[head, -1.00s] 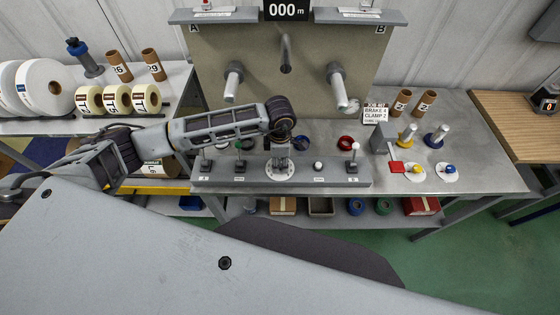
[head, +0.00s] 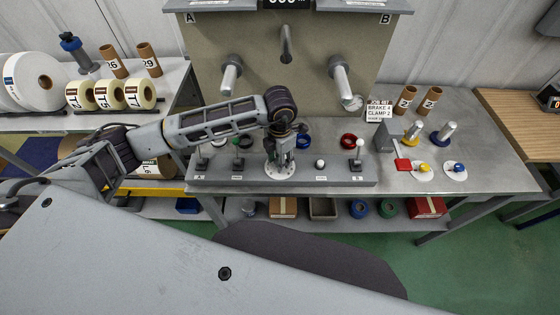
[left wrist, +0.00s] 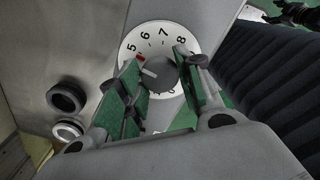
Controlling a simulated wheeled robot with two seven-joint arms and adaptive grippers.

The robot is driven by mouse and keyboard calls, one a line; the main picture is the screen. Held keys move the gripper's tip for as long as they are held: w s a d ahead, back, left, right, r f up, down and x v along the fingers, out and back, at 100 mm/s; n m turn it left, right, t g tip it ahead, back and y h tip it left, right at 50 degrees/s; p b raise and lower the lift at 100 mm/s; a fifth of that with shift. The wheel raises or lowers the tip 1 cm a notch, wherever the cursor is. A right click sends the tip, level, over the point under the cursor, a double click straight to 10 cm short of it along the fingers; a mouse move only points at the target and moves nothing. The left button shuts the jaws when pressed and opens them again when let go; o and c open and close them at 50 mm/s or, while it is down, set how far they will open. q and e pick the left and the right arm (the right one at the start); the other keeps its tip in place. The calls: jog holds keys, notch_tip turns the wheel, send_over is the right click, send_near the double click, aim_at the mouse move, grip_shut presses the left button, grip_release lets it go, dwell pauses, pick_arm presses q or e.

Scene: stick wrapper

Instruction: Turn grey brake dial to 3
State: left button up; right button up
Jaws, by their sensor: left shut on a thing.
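The brake dial has a white face (head: 280,172) on the grey control panel, under my left gripper (head: 281,150). In the left wrist view the dial face (left wrist: 143,38) shows numbers 5, 6, 7 and 8 along its upper edge. A red mark sits near the 5. The grey knob (left wrist: 160,76) carries a white line that points to the upper left, close to the red mark. The green-padded fingers of my left gripper (left wrist: 163,70) stand on both sides of the knob, shut on it. The left finger hides the lower numbers.
The panel (head: 215,180) also carries levers and a white button (head: 320,164). A job card (head: 379,110) reads brake 4, clamp 2. Two spindles (head: 340,80) stick out of the back board. Rings and cardboard cores stand on the bench (head: 480,178).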

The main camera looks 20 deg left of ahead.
pick_arm(q)
jog(key=n+b, duration=0.1)
jog(key=n, duration=0.2)
jog(key=shift+f, duration=0.1)
jog(key=n+b, duration=0.2)
jog(key=shift+n, duration=0.4)
jog(key=n+b, duration=0.1)
jog(key=n, duration=0.1)
jog(key=shift+n, duration=1.2)
pick_arm(e)
jog(key=d+f, duration=0.1)
jog(key=f, duration=0.2)
jog(key=w+d+f, duration=0.1)
jog(key=shift+w+d+f, duration=0.1)
jog(key=shift+d+f, duration=0.2)
jog(key=shift+f, duration=0.05)
